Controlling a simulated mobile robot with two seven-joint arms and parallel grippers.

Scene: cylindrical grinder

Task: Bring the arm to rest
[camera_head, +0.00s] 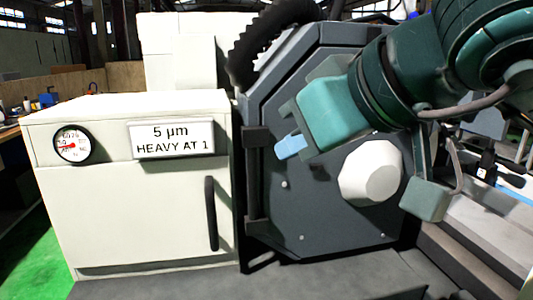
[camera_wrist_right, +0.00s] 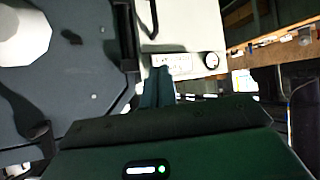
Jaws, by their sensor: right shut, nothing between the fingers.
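My right arm (camera_head: 375,90) comes in from the upper right in the head view, teal and dark green. My right gripper (camera_head: 290,147) points left, with its light blue fingertips together and nothing between them. It is in front of the dark grey octagonal housing (camera_head: 290,215) of the grinder, near the housing's left edge; whether it touches cannot be told. In the right wrist view the closed teal fingers (camera_wrist_right: 157,86) show over the pale cabinet, under its label. My left gripper is in neither view.
A cream cabinet (camera_head: 130,225) stands left of the housing, with a round dial (camera_head: 72,145), a sign (camera_head: 172,138) reading "5 µm HEAVY AT 1" and a dark handle (camera_head: 211,213). A white faceted knob (camera_head: 370,172) sticks out of the housing. A black corrugated hose (camera_head: 262,42) runs above.

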